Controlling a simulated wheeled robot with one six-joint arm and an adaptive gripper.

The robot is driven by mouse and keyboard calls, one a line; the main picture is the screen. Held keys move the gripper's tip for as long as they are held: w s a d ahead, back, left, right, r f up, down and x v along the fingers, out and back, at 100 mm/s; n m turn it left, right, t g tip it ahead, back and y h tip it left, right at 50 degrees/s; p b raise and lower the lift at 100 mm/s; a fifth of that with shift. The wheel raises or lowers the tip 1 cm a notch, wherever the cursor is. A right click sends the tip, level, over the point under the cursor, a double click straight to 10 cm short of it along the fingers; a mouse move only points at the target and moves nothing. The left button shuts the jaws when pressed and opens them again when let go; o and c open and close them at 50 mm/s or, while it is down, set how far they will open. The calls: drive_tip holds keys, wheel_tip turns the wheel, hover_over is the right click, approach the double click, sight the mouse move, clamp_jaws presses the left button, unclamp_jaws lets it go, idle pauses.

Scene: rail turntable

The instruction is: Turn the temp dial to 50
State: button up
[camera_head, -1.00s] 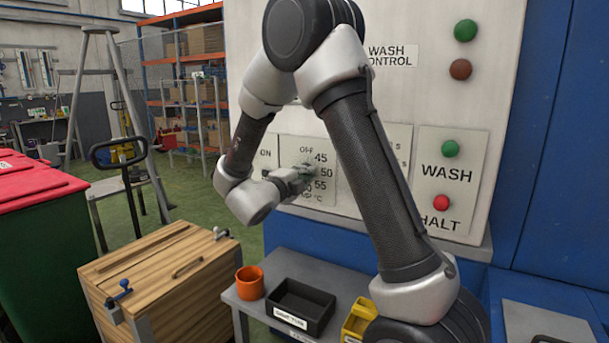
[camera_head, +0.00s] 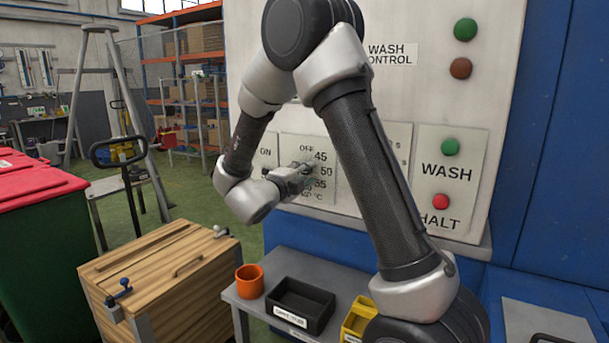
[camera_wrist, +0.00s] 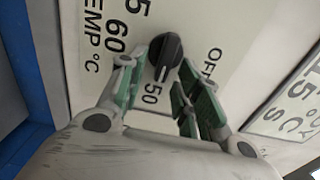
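The temp dial (camera_wrist: 166,52) is a black knob on a white panel in the wrist view. A pale mark on its lower end points toward the "50" label (camera_wrist: 152,93). "60" and "OFF" labels are printed around it. My gripper (camera_wrist: 157,66) has its green-padded fingers apart, one on each side of the dial. A small gap shows on the left; I cannot tell whether the right finger touches the knob. In the head view my gripper (camera_head: 300,172) is at the temp panel (camera_head: 318,143) and hides the dial.
The wash panel (camera_head: 450,175) with a green and a red button is to the right. Below are a grey table (camera_head: 240,301) with an orange cup (camera_head: 250,281), a black bin (camera_head: 301,306) and a yellow bin (camera_head: 357,320). A wooden cabinet (camera_head: 160,262) stands at left.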

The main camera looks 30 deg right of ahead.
drive_tip(key=v, duration=1.2)
